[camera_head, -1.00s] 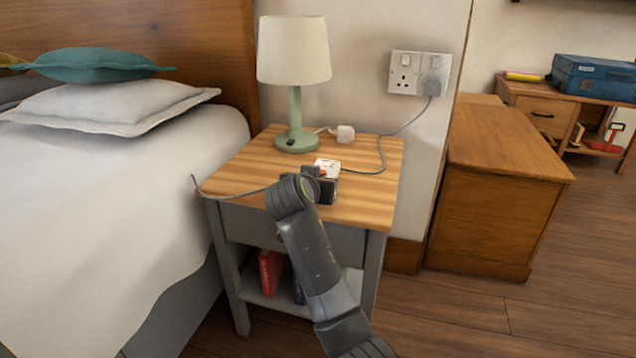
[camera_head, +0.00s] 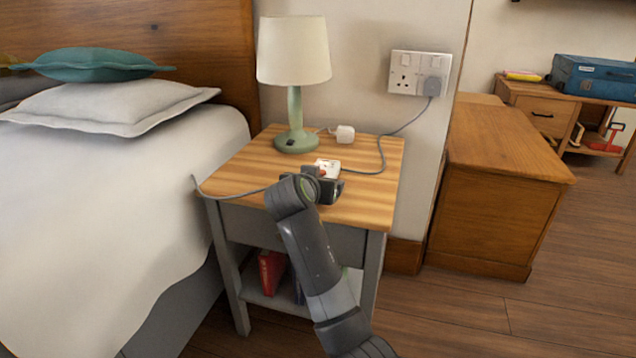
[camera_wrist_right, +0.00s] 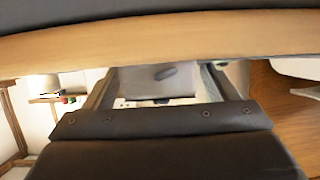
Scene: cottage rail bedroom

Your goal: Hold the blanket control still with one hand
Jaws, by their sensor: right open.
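My left gripper is not in view.
A green lamp (camera_head: 295,110) stands behind the control, near a white plug-like block (camera_head: 345,134). A cord runs to the wall socket (camera_head: 420,73). Another cord runs left to the bed (camera_head: 110,210). A wooden chest (camera_head: 500,190) stands at the right.

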